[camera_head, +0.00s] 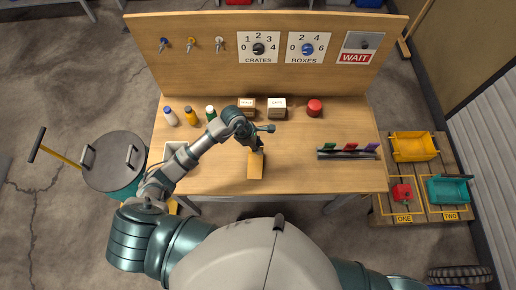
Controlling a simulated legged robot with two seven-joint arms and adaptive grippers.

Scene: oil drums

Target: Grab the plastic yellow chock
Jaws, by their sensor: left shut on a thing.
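The yellow chock (255,168) is on the wooden workbench (320,170), near the middle of its front half. My left gripper (259,148) is at its far end and is shut on it. The gripper's fingers and the far end of the chock overlap, so the exact contact is hard to see. I cannot tell whether the chock rests on the bench or is just above it. My right gripper is not in view.
Several small bottles (190,116), two small boxes (277,108) and a red round object (314,107) stand along the back. A dark rack (347,156) sits at right. A drum (115,162) stands left, and crates (414,147) lie right.

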